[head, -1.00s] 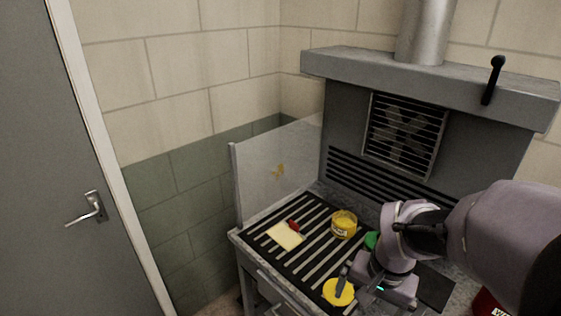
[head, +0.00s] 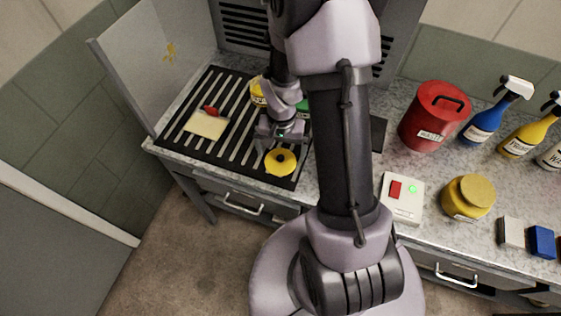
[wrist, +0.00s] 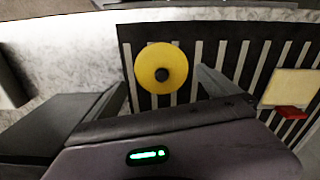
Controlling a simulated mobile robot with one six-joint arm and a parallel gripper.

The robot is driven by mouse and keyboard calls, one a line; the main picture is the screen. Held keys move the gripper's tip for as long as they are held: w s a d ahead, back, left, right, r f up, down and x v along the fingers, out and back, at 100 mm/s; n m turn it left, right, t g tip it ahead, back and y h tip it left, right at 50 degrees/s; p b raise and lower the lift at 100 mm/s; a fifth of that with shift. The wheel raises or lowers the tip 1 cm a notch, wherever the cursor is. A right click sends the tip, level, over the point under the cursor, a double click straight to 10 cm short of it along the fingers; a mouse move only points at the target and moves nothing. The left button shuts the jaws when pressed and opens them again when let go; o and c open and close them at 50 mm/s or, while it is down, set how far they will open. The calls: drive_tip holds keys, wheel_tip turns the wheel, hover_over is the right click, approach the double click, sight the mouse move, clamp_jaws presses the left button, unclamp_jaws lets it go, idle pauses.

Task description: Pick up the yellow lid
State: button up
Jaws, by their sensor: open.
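The yellow lid (head: 280,161) is a round disc with a dark knob at its middle. It lies on the black slatted grate (head: 172,148) near the front edge of the bench. In the wrist view the lid (wrist: 161,68) is beyond and between the two fingers, with the dark knob clear to see. My gripper (head: 279,140) is open and empty, just behind the lid in the head view. It also shows in the wrist view (wrist: 165,85). I cannot tell the exact height of the fingers above the grate.
A yellow jar (head: 257,92) and a green item (head: 303,106) stand behind my gripper, partly hidden by my arm. A cream pad (head: 206,124) and a red object (head: 211,110) lie to the left. A red bin (head: 433,117) stands right.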

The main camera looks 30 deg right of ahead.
sight(281, 155)
drive_tip(key=f, duration=0.3)
drive_tip(key=shift+w+f, duration=0.1)
drive_tip(key=shift+w, duration=0.2)
drive_tip(key=c, duration=1.2)
drive_tip(key=shift+o, duration=0.2)
drive_tip(key=shift+r, duration=0.2)
